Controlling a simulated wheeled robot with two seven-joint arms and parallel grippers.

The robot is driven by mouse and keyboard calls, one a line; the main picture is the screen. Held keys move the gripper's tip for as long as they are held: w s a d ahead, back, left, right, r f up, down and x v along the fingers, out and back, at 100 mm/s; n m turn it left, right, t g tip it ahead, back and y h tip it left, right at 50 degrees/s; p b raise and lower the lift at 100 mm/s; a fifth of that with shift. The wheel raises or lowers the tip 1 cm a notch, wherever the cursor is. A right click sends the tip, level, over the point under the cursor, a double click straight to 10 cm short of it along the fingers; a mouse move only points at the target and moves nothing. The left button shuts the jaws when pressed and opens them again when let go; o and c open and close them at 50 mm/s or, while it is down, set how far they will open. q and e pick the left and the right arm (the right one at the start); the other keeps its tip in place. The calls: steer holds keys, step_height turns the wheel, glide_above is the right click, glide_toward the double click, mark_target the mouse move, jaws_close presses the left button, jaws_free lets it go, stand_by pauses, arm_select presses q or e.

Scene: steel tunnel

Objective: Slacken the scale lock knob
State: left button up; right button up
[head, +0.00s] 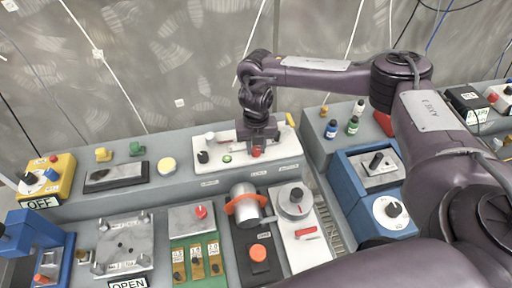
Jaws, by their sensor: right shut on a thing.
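A cream-white panel (284,136) stands on the raised back ledge of the bench, with a black knob (203,157), a small green button (227,158) and a red knob (257,152) on it. My right gripper (257,145) points down over this panel and is shut on the red knob, which shows only in part below the fingers. I cannot read a label that marks it as the scale lock knob. My left gripper is not in view.
In front stand a grey cylinder with an orange band (244,205), a white panel with a round dial (294,201) and a red-knob box (200,212). Blue boxes (350,175) and small bottles (352,126) stand right. A yellow box (62,165) is far left.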

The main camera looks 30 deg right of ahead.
mark_target(256, 149)
steer(key=n+b, duration=0.2)
steer(key=n, duration=0.2)
steer(key=shift+f+n, duration=0.1)
steer(key=shift+n, duration=0.2)
steer(key=n+b, duration=0.1)
steer(key=n, duration=0.1)
steer(key=shift+n, duration=0.3)
steer(key=n, duration=0.5)
steer(key=shift+b, duration=0.35)
steer(key=n, duration=0.6)
steer(key=shift+w+r, duration=0.1)
steer(key=shift+r, duration=0.1)
steer(key=shift+n, duration=0.3)
steer(key=o, duration=1)
steer(key=shift+r+p, duration=0.35)
steer(key=shift+r, duration=3.5)
